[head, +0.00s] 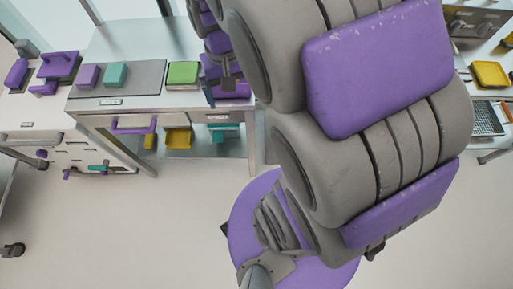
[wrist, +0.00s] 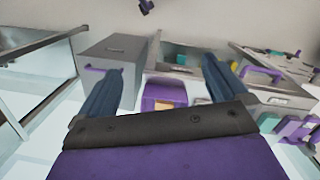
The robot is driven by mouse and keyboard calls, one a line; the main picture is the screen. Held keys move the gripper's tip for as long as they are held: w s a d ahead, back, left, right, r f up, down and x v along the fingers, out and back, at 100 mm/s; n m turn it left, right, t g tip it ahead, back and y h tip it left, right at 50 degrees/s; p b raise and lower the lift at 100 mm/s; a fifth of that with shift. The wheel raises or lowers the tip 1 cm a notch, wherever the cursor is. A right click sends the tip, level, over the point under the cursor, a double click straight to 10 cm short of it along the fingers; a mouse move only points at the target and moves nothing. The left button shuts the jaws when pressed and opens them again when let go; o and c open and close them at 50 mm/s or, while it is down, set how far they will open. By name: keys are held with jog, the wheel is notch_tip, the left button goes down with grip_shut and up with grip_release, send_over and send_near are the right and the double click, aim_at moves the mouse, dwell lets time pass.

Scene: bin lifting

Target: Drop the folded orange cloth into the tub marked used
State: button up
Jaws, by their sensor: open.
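My gripper (wrist: 163,66) shows in the wrist view with its two dark blue fingers spread apart and nothing held between them. Beyond the gap stands a purple box or tub (wrist: 165,93) with a pale patch on its front; I cannot read any marking on it. No tub can be read as marked used, as the labels are too small. In the head view my purple and grey arm covers much of the middle and right, hiding what lies behind it.
A metal table (head: 180,101) holds a grey mat (head: 139,76), purple and teal blocks and a green block (head: 183,73). Yellow and teal containers sit on its lower shelf. A yellow tray (head: 490,73) stands at right. A grey box (wrist: 118,45) shows in the wrist view. The floor in front is clear.

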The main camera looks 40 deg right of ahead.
jog(key=s+a+f+n, duration=0.1)
jog(key=s+a+n, duration=0.2)
jog(key=s, duration=1.2)
jog(key=shift+s+a+g, duration=0.15)
jog(key=shift+a+g, duration=0.15)
jog(key=shift+a, duration=0.15)
